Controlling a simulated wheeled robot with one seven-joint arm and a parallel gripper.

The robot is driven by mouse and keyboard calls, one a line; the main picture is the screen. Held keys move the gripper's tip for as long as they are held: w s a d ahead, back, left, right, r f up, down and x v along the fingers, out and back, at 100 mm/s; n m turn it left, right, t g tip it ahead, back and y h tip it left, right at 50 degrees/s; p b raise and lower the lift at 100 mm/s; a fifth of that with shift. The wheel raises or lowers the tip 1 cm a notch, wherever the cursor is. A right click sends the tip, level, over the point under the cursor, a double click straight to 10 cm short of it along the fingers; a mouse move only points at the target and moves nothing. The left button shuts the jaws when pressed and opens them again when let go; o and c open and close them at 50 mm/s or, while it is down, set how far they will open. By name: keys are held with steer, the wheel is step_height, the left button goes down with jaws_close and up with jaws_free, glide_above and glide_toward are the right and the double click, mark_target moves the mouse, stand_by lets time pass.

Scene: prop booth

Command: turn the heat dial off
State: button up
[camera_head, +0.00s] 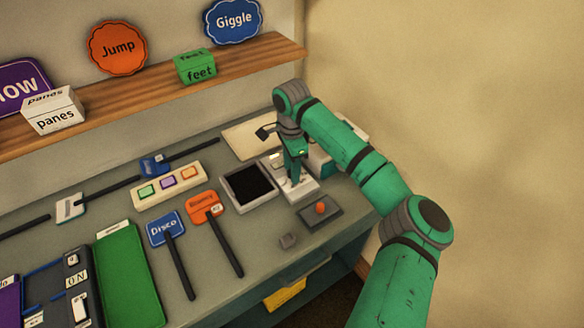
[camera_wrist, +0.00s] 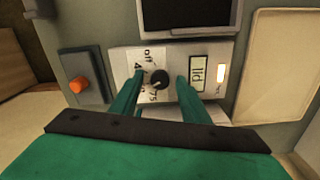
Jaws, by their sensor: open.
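The heat dial (camera_wrist: 159,80) is a round black knob on a white panel, seen in the wrist view. Marks around it include "off" at the upper left and "75" below it; its pointer direction is too small to tell. The panel (camera_wrist: 126,60) also carries a "lid" label and a lit, pale switch (camera_wrist: 220,73). My gripper (camera_wrist: 160,86) is open, with one green finger on each side of the knob. I cannot tell whether the fingers touch it. In the head view my gripper (camera_head: 294,180) points down over the panel (camera_head: 306,193), hiding the dial.
An orange button (camera_head: 320,208) on a dark base sits beside the panel, also in the wrist view (camera_wrist: 79,85). A black-screened box (camera_head: 248,186) stands on the other side. Disco (camera_head: 165,229) and orange (camera_head: 204,206) paddle signs lie left. A shelf (camera_head: 150,88) runs above.

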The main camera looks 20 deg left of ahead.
steer(key=c, duration=1.1)
steer(key=shift+o, duration=0.2)
steer(key=shift+w+d+m, duration=0.1)
steer(key=shift+m, duration=0.4)
steer(key=m, duration=0.4)
steer(key=shift+r+m, duration=0.1)
steer(key=shift+m, duration=0.2)
steer(key=m, duration=0.4)
steer(key=shift+m, duration=0.3)
steer(key=m, duration=0.4)
steer(key=shift+m, duration=0.3)
steer(key=m, duration=0.5)
